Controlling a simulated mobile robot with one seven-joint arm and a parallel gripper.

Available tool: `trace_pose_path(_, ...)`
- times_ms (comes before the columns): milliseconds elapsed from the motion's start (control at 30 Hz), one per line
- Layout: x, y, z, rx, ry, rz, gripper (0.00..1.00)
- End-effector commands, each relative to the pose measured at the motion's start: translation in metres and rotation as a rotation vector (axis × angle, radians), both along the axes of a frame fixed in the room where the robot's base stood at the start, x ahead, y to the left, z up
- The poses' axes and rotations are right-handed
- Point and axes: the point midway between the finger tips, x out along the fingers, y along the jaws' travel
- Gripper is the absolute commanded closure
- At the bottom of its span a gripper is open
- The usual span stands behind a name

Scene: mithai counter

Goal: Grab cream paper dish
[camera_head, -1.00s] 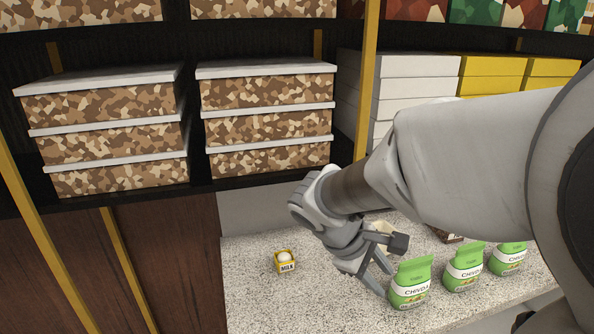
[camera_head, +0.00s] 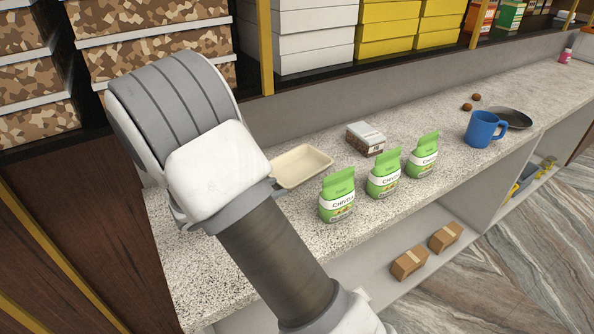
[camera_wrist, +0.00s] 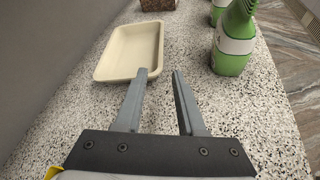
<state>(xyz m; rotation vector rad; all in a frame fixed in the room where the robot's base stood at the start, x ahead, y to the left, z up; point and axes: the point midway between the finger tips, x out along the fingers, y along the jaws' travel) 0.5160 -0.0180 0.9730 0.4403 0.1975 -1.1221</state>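The cream paper dish (camera_head: 303,165) is a shallow rectangular tray lying flat on the speckled counter, left of the green pouches in the head view. In the wrist view the dish (camera_wrist: 129,52) lies ahead of my gripper (camera_wrist: 161,74), slightly left. The left fingertip reaches the dish's near right corner in the picture; I cannot tell whether it touches. In the head view my arm hides the gripper and the left part of the counter.
Several green pouches (camera_head: 383,175) stand right of the dish; one pouch (camera_wrist: 233,42) is close to the right finger. A brown box with a pale lid (camera_head: 366,139) is behind the dish. A blue mug (camera_head: 483,129) stands farther right. Shelves with boxes rise behind the counter.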

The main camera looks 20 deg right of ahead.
Motion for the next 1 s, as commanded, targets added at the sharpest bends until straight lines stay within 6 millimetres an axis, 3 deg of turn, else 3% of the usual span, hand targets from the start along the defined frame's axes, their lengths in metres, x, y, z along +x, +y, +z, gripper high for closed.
trace_pose_path(100, 0.011, -0.024, -0.011, -0.001, 0.001, -0.005, 0.61)
trace_pose_path(300, 0.027, -0.053, -0.024, 0.001, 0.000, -0.003, 0.61)
trace_pose_path(600, 0.035, -0.068, -0.029, 0.002, -0.001, -0.003, 0.61)
trace_pose_path(900, 0.054, -0.103, -0.042, 0.002, 0.000, -0.003, 0.61)
trace_pose_path(1000, 0.056, -0.107, -0.043, 0.002, 0.000, -0.002, 0.61)
